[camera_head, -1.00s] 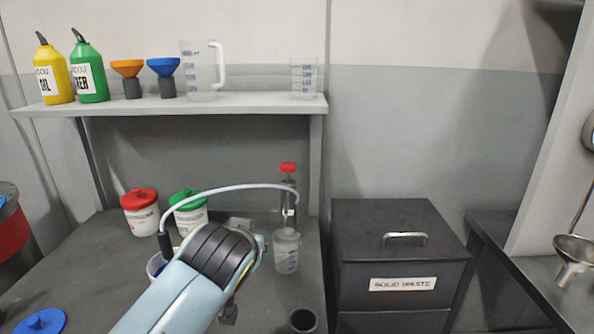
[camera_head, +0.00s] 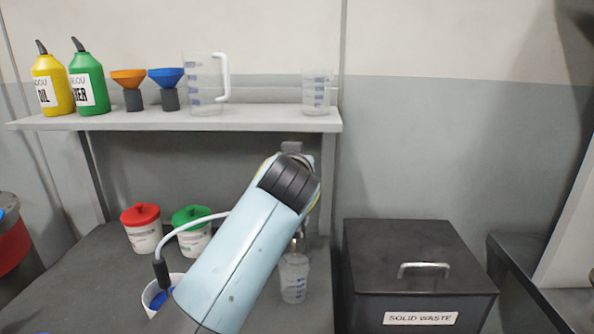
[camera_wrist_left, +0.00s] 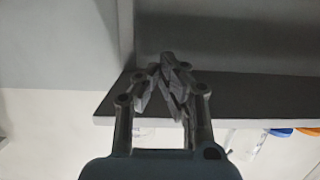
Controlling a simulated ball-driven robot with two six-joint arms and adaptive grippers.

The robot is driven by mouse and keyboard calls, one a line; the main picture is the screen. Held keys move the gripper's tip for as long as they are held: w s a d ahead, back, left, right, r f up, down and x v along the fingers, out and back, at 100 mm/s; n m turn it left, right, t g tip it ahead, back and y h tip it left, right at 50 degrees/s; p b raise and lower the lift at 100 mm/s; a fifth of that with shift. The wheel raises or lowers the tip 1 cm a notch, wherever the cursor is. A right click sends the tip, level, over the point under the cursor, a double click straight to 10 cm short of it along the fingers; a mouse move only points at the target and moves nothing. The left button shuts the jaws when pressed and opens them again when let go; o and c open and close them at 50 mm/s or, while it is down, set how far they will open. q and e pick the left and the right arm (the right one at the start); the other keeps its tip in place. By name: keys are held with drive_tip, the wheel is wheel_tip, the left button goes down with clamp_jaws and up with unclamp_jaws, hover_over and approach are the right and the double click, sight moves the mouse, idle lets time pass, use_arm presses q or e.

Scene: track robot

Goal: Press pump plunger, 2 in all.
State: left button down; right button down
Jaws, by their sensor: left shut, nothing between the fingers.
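The pump's red plunger knob and upper body are hidden behind my left arm in the head view. A grey hose (camera_head: 190,226) curves out from behind the arm to a dark end piece over a white container (camera_head: 151,297) with something blue in it. A clear graduated beaker (camera_head: 294,282) stands below where the pump is hidden. My left gripper is mostly hidden behind its wrist in the head view. The left wrist view shows the gripper (camera_wrist_left: 167,72) shut and empty, with the shelf beyond it. My right gripper is not in view.
A shelf (camera_head: 240,120) above the bench holds bottles, funnels, a jug and a beaker (camera_head: 317,92). Red-lidded (camera_head: 142,228) and green-lidded (camera_head: 191,230) tubs stand at the back left. A black solid waste bin (camera_head: 414,275) is at right.

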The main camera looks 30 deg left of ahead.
use_arm(q)
drive_tip(key=b+x, duration=0.4)
drive_tip(key=x, duration=0.5)
drive_tip(key=shift+a+f, duration=0.1)
drive_tip(key=shift+f, duration=0.15)
drive_tip(key=shift+s+f+b, duration=0.15)
drive_tip(key=shift+f+b, duration=0.75)
drive_tip(key=shift+f, duration=0.1)
drive_tip(key=shift+s+f+b, duration=0.1)
drive_tip(key=shift+f+b, duration=0.5)
drive_tip(key=shift+f, duration=0.15)
